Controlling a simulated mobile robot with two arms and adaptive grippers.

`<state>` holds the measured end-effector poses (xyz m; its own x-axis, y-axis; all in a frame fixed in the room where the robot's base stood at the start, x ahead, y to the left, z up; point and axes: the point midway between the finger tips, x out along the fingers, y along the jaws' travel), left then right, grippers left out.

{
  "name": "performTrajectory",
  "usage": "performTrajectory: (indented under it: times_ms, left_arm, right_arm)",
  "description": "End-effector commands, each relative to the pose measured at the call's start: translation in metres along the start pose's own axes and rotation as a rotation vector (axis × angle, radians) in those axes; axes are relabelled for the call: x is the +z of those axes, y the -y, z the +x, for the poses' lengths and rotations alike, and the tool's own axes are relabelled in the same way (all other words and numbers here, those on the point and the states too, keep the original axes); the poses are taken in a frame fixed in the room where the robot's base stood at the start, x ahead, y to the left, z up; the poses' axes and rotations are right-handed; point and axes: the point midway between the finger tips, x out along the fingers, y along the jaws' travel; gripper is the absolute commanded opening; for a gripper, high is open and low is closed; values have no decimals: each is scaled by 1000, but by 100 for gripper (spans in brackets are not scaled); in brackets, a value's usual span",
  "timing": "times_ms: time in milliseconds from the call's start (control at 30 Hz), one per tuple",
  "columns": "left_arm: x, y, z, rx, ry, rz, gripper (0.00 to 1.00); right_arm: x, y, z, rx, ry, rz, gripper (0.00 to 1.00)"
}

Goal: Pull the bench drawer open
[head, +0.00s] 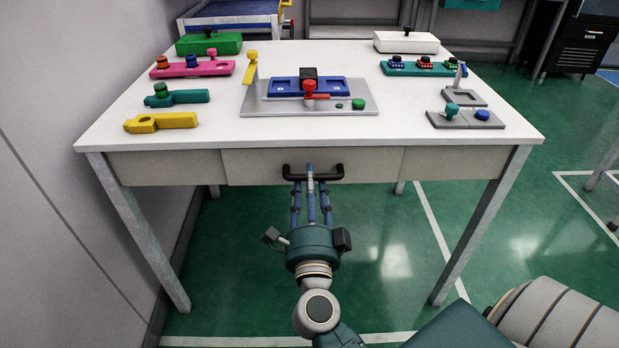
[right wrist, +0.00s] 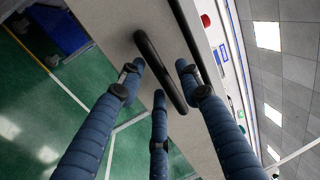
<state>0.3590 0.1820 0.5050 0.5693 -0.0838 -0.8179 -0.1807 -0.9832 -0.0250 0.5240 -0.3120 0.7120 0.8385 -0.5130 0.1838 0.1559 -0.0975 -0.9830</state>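The bench drawer (head: 245,168) is a pale front panel in the middle of the white bench (head: 210,120), and it looks flush with the panels beside it. Its black bar handle (head: 333,172) also shows in the right wrist view (right wrist: 158,68). My right gripper (head: 311,182) is at the handle, with one blue finger above the bar and two below. In the right wrist view the fingers (right wrist: 160,76) straddle the bar, with small gaps that look open; firm contact does not show. My left gripper is not in view.
On the bench top stand a grey fixture (head: 260,106) with a blue tray, a green box (head: 210,46), a white box (head: 406,44) and several coloured parts. Bench legs (head: 150,240) stand on both sides. A wall is close on the left; green floor lies in front.

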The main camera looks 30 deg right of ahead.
Motion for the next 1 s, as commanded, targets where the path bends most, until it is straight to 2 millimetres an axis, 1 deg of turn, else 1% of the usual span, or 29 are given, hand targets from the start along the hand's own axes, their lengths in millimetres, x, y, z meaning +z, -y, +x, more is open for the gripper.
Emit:
performTrajectory:
  times_ms: [33, 167, 467, 500, 633, 1000]
  left_arm:
    - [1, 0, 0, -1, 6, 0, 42]
    - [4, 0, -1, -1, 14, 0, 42]
    - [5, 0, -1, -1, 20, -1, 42]
    - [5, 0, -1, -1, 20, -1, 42]
    - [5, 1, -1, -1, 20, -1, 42]
    - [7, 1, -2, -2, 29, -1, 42]
  right_arm:
    - [0, 1, 6, -2, -1, 1, 35]
    - [0, 0, 14, 0, -1, 0, 35]
    - [0, 0, 16, 0, 0, -1, 35]
    - [0, 0, 16, 0, 0, -1, 27]
    - [0, 0, 16, 0, 0, -1, 1]
    - [0, 1, 16, 0, 0, -1, 0]
